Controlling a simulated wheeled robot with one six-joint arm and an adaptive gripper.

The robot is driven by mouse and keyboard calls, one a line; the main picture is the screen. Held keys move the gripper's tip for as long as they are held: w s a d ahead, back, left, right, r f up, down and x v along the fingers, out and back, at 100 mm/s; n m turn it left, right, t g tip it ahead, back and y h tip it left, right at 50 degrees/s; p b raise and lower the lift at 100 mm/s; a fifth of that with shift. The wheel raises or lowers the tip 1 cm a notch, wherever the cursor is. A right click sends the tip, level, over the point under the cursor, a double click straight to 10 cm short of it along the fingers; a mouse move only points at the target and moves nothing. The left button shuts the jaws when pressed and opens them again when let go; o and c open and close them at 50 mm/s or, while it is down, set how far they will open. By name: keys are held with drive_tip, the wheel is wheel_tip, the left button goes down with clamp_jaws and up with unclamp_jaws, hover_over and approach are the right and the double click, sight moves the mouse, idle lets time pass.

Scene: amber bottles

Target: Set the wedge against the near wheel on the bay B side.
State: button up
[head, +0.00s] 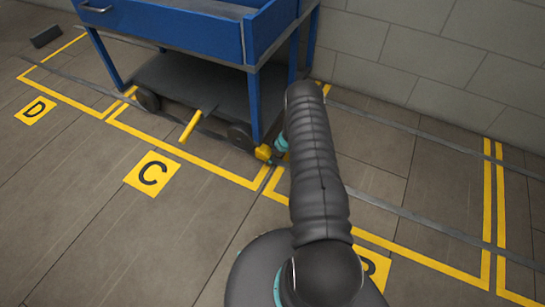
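The blue cart (190,32) stands over bay C on dark wheels. Its near wheel on the bay B side (240,135) is at the cart's right front corner. A small yellow piece, which looks like the wedge (263,152), is on or just above the floor right beside that wheel. Whether it touches the wheel is unclear. My gripper (271,153) is at the yellow piece, just right of the wheel. My arm covers much of it, and its fingers are too small and hidden to tell whether they grip the piece.
A yellow pedal-like bar (192,126) sticks out from under the cart. A dark block (45,37) lies on the floor at far left. A grey block wall (430,50) is behind. The floor of bay B, right of my arm, looks clear; its letter is partly hidden.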

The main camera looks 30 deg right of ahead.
idle(0.3)
drive_tip(key=v, duration=1.2)
idle(0.3)
drive_tip(key=s+a+m+g+y, duration=0.1)
drive_tip(key=s+a+m+g, duration=0.1)
drive_tip(key=s+a+m, duration=0.3)
drive_tip(key=s+a+r+m+g, duration=0.1)
drive_tip(key=s+a+r+m, duration=0.2)
drive_tip(key=r, duration=0.7)
drive_tip(key=s+a+r+m+g+h, duration=0.1)
drive_tip(key=s+a+r, duration=0.3)
drive_tip(key=r, duration=0.7)
drive_tip(key=s+a+r+m, duration=0.2)
drive_tip(key=s+r, duration=0.4)
drive_tip(key=r, duration=0.4)
drive_tip(key=s+a+r+n+t+h, duration=0.1)
drive_tip(key=s+a+r+t, duration=0.2)
drive_tip(key=s+r, duration=0.5)
drive_tip(key=s+a+r+n+t+h, duration=0.1)
drive_tip(key=s+a+r, duration=0.4)
drive_tip(key=r, duration=0.9)
drive_tip(key=s+n+t, duration=0.1)
drive_tip(key=s+t, duration=0.1)
drive_tip(key=s, duration=0.1)
drive_tip(key=shift+r+h, duration=0.35)
drive_tip(key=shift+h, duration=0.05)
